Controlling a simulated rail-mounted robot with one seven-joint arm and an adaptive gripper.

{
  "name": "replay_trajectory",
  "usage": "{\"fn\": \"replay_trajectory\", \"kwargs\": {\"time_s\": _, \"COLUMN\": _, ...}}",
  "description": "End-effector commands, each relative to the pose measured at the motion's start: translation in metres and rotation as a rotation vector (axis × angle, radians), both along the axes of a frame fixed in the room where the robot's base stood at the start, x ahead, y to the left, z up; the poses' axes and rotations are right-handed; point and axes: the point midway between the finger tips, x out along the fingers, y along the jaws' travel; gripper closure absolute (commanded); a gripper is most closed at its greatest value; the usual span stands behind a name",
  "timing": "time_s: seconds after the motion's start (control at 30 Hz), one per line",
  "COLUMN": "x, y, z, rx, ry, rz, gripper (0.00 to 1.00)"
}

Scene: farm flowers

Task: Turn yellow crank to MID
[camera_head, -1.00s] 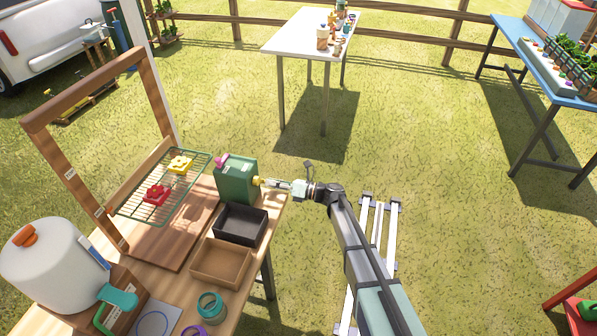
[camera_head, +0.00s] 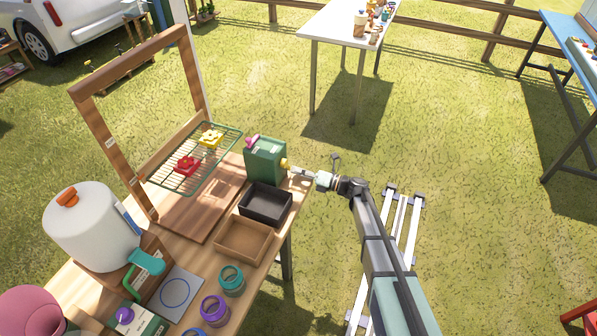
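The green box (camera_head: 265,160) stands on the wooden table, behind the black tray. The yellow crank (camera_head: 286,164) is a small yellow part on the box's right side. Its handle direction and any MID mark are too small to read. A pink-purple knob (camera_head: 252,142) sits on the box's upper left. My gripper (camera_head: 297,171) reaches in from the right, its fingertips at or just beside the yellow crank. I cannot tell whether the fingers touch it, or whether they are open or shut.
A black tray (camera_head: 288,206) and a brown tray (camera_head: 264,240) lie close in front of the box. A wire rack (camera_head: 160,178) with red and yellow flowers and a wooden frame (camera_head: 85,118) stand left.

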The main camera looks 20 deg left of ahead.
Motion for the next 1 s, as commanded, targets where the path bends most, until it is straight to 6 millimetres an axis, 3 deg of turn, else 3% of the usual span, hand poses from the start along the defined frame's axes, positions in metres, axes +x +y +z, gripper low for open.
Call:
{"fn": "replay_trajectory", "kwargs": {"time_s": 0.47, "x": 0.001, "y": -0.006, "z": 0.000, "rx": 0.000, "ry": 0.000, "rz": -0.001, "gripper": 0.51}}
{"fn": "replay_trajectory", "kwargs": {"time_s": 0.67, "x": 0.002, "y": -0.034, "z": -0.001, "rx": 0.000, "ry": 0.000, "rz": -0.004, "gripper": 0.51}}
{"fn": "replay_trajectory", "kwargs": {"time_s": 1.0, "x": 0.005, "y": -0.097, "z": -0.004, "rx": 0.000, "ry": 0.000, "rz": -0.002, "gripper": 0.51}}
